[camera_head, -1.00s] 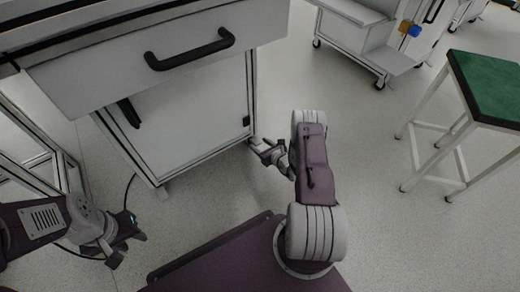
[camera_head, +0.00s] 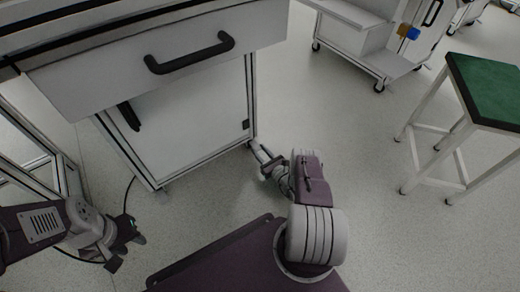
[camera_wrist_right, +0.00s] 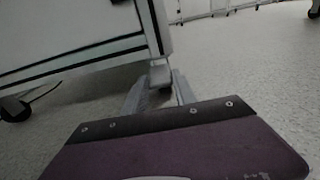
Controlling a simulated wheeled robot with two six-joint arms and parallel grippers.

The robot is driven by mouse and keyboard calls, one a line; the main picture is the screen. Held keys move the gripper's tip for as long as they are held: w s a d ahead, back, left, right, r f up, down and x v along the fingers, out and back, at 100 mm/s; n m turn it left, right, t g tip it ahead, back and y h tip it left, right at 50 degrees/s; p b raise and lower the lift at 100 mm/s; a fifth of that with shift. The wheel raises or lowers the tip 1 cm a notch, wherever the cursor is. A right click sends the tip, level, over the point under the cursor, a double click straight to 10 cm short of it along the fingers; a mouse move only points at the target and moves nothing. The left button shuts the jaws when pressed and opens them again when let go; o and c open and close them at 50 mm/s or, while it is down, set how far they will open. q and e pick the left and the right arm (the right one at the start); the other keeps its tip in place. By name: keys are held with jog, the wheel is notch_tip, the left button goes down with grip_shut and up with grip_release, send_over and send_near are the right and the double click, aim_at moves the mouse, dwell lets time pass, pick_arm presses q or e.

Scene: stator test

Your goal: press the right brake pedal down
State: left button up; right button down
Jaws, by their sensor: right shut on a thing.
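The white cabinet (camera_head: 190,130) has a pale foot piece under its near right corner, seen in the right wrist view as the right brake pedal (camera_wrist_right: 160,75). My right gripper (camera_head: 258,150) is low at that corner. In the right wrist view its two grey fingers (camera_wrist_right: 160,92) lie either side of the pedal, shut on it. The pedal's underside and the exact contact are hidden. In the head view the arm and cabinet corner cover the pedal. My left gripper (camera_head: 127,246) hangs at the lower left, its fingers apart and empty, away from the cabinet.
A drawer with a black handle (camera_head: 190,55) overhangs the cabinet front. A black castor (camera_wrist_right: 14,108) shows at the left in the wrist view. A green-topped stool (camera_head: 485,90) stands at the right, and a white trolley (camera_head: 370,45) behind. The floor between is clear.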

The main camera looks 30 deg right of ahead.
jog(key=shift+f+t, duration=0.4)
jog(key=shift+t, duration=0.2)
jog(key=c, duration=1)
grip_release()
jog(key=s+p, duration=0.1)
jog(key=s, duration=0.2)
jog(key=s+p, duration=0.1)
jog(key=s, duration=0.2)
jog(key=s+p, duration=0.1)
jog(key=s, duration=0.2)
jog(key=shift+d+f+p, duration=0.3)
